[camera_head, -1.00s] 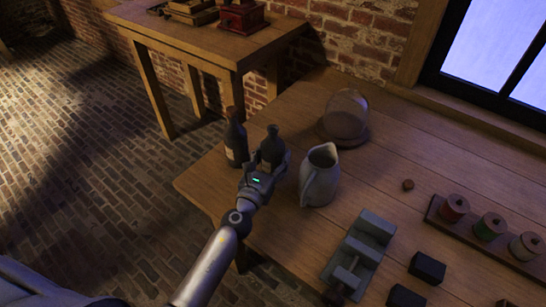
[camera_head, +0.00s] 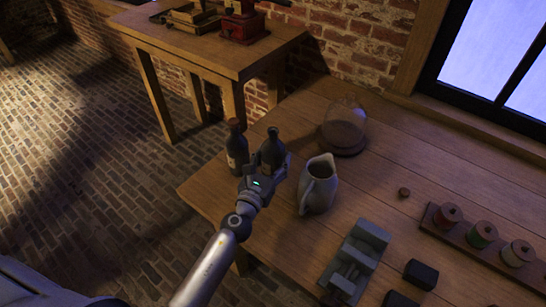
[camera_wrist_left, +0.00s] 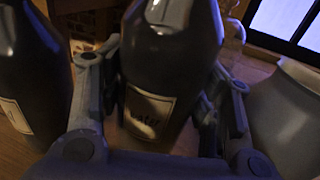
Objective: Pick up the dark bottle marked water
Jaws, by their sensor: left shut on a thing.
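The dark bottle marked water (camera_wrist_left: 170,55) stands upright between the fingers of my left gripper in the left wrist view, its pale label facing the camera. In the head view the same bottle (camera_head: 272,147) shows above the gripper, near the table's left end. My left gripper (camera_head: 268,170) is shut on this bottle; its fingers (camera_wrist_left: 160,100) lie along both sides in the wrist view. A second dark bottle (camera_head: 236,146) with a pale label stands just left of it, and also shows in the wrist view (camera_wrist_left: 30,75). My right gripper is not in view.
A grey pitcher (camera_head: 318,187) stands close to the right of the gripper. A glass dome (camera_head: 344,125) is behind it. A grey metal holder (camera_head: 357,257), dark blocks (camera_head: 421,274) and a rack of spools (camera_head: 482,236) lie right. The table's left edge is near.

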